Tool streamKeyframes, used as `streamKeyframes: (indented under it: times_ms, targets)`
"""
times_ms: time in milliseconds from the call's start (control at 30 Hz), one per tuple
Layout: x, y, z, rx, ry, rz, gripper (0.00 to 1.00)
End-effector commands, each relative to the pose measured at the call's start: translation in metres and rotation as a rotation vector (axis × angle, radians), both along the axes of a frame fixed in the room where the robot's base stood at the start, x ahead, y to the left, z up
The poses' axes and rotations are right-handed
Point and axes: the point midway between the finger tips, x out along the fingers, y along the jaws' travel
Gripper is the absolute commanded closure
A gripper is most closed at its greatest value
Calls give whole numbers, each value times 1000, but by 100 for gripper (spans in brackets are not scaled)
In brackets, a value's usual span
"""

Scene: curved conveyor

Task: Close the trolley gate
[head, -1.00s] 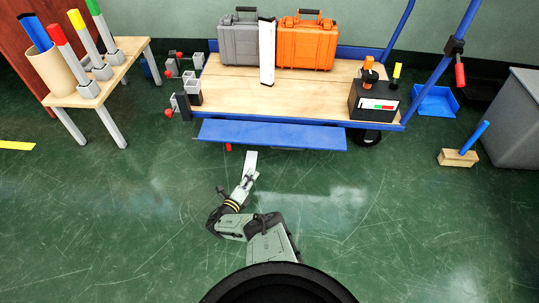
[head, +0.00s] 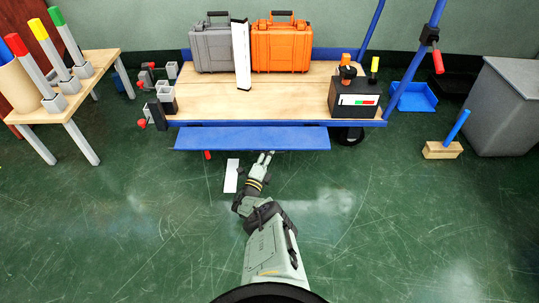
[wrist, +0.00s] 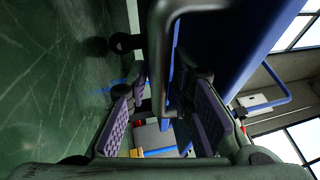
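The trolley gate is a long blue panel (head: 252,138) along the near side of the trolley's wooden deck (head: 270,101). It is folded down and outward, below deck level. My gripper (head: 266,155) is just under its near edge, right of its middle. In the wrist view the gate's blue face (wrist: 215,40) is at the upper right, with a bent grey metal handle (wrist: 158,50) beside it. The purple-padded fingers of my gripper (wrist: 164,95) are apart on either side of the handle bar. Whether either finger touches the bar is unclear.
A grey case (head: 212,48), an orange case (head: 282,46), a white panel (head: 241,55) and a black box (head: 355,98) stand on the deck. A white plate (head: 231,175) lies on the floor left of my gripper. The floor in front is otherwise clear.

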Motion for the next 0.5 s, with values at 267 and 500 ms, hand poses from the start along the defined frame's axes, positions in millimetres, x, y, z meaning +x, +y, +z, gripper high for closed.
streamKeyframes:
  times_ms: [267,500]
  targets:
    - [3,-1,1,1,0,-1,79]
    - [2,-1,1,1,1,-1,92]
